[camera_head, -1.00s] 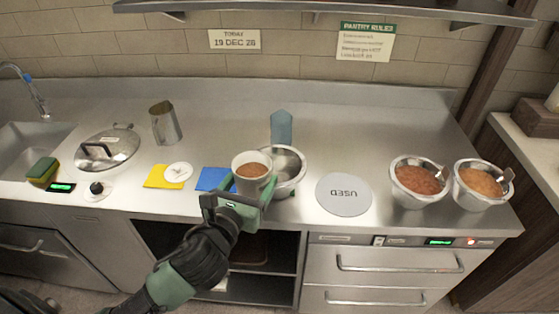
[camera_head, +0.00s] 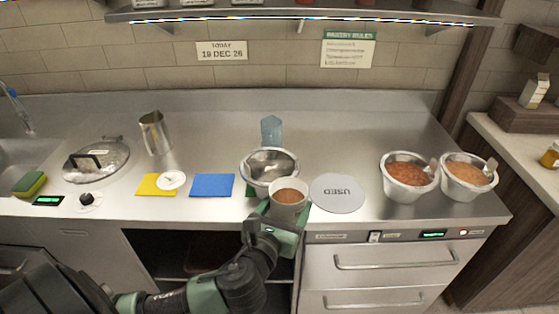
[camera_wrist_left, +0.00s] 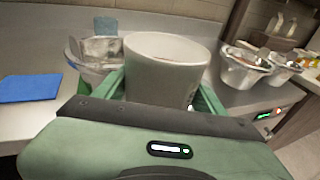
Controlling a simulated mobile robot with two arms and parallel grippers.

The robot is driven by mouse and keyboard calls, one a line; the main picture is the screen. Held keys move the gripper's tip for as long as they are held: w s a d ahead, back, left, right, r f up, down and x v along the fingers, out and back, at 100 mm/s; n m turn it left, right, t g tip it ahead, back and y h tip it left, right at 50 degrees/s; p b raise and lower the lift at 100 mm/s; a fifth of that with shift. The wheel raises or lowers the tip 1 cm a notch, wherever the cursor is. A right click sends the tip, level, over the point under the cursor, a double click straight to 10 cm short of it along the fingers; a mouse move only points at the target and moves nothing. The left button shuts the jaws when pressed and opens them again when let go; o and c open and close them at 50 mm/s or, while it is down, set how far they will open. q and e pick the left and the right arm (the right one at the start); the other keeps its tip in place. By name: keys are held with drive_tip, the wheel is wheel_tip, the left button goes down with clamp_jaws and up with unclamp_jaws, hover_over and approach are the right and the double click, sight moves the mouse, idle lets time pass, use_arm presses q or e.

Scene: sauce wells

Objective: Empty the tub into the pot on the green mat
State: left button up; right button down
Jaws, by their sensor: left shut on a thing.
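A white tub (camera_head: 288,205) with brown sauce in it is held upright in my left gripper (camera_head: 280,220). The gripper is shut on its sides, and the tub also shows large in the left wrist view (camera_wrist_left: 165,65). A round metal pot (camera_head: 258,178) stands just behind and left of the tub in the head view, and its inside looks bare. In the left wrist view the pot (camera_wrist_left: 88,72) is partly hidden by the tub and a green finger. A green patch shows at the pot's front left; I cannot tell whether it is the green mat. My right gripper is not in view.
A blue mat (camera_head: 212,185) and a yellow mat (camera_head: 150,185) lie left of the pot. A grey disc marked USED (camera_head: 338,193) lies right of it. Two sauce-filled bowls (camera_head: 408,185) (camera_head: 467,183) stand further right. A pale blue upright object (camera_head: 271,131) is behind the pot.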

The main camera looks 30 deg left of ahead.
sight(276, 196)
use_arm(q)
drive_tip(key=a, duration=0.1)
drive_tip(key=w+a+y, duration=0.1)
drive_tip(key=a+f+n, duration=0.1)
drive_tip(key=shift+w+a+y+b, duration=0.15)
drive_tip(key=shift+a+y+b, duration=0.15)
drive_tip(key=shift+a, duration=0.2)
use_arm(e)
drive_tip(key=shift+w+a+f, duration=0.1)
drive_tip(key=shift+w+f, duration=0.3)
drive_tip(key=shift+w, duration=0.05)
